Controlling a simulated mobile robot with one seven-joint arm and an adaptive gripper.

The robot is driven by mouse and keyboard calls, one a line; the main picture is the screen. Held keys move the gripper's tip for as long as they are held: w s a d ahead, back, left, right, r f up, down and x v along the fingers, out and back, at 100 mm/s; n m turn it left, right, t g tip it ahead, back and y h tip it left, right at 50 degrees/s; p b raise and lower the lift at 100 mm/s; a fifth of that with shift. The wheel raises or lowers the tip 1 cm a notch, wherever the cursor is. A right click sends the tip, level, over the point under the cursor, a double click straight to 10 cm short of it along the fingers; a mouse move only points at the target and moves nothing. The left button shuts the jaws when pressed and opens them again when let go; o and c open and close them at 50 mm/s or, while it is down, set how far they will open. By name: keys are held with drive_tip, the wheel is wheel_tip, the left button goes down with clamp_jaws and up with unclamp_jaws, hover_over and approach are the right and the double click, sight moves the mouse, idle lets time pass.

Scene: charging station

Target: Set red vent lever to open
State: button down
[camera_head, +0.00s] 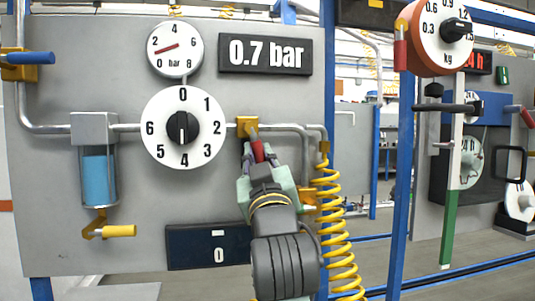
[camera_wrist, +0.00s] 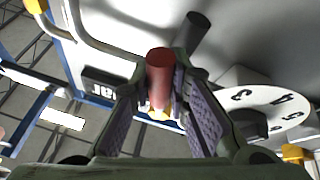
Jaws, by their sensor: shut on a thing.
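The red vent lever (camera_head: 258,151) hangs down from a yellow valve body (camera_head: 247,126) on the pipe, right of the big white dial. It slants slightly to the right at its lower end. My gripper (camera_head: 256,163) is below the valve, with its fingers around the lever's lower part, shut on it. In the wrist view the red lever (camera_wrist: 160,68) stands between the two fingers of my gripper (camera_wrist: 162,88). The fingers hide part of the lever in the head view.
The dial (camera_head: 160,137) numbered 0 to 6 has a black knob. A display (camera_head: 265,55) reads 0.7 bar beside a round gauge (camera_head: 175,49). A yellow coiled hose (camera_head: 335,225) hangs close to the right of my arm. A blue-filled cup (camera_head: 98,178) is at left.

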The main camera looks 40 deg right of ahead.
drive_tip(key=shift+w+a+m+g+h+p, duration=0.15)
drive_tip(key=shift+a+m+g+h+p, duration=0.15)
drive_tip(key=shift+m, duration=0.55)
drive_tip(key=shift+w+a+m+g+h+p, duration=0.1)
drive_tip(key=shift+a+m+g+h, duration=0.2)
drive_tip(key=shift+m, duration=0.6)
drive_tip(key=shift+w+a+m+g+h+p, duration=0.15)
drive_tip(key=shift+m+g+h, duration=0.2)
drive_tip(key=shift+m, duration=0.5)
drive_tip(key=c, duration=1.5)
unclamp_jaws()
drive_tip(key=shift+f, duration=0.1)
drive_tip(key=v, duration=0.7)
drive_tip(key=shift+s+a, duration=0.15)
drive_tip(key=shift+a, duration=0.05)
